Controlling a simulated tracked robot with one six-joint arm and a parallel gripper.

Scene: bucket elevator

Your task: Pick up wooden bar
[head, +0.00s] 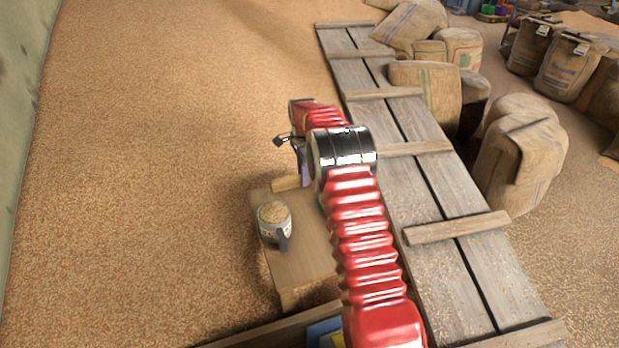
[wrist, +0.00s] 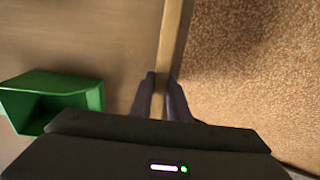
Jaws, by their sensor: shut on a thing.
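The wooden bar (wrist: 172,45) is a narrow pale strip in the wrist view, running up between my fingers. My gripper (wrist: 161,88) is shut on it, with one dark finger on each side. The bar lies along the edge of the brown wooden bench top (wrist: 95,40), with grain beyond its other side. I cannot tell whether it is clear of the bench. In the head view a short end of the bar (head: 286,183) shows at the far end of the small bench (head: 303,262). My red arm hides most of the gripper and the rest of the bar.
A grey mug full of grain (head: 274,222) stands on the bench. A green open bin (wrist: 52,98) sits left of my fingers in the wrist view. A plank walkway with cross slats (head: 455,228) runs on the right, with sacks (head: 518,155) beyond. Grain floor on the left is clear.

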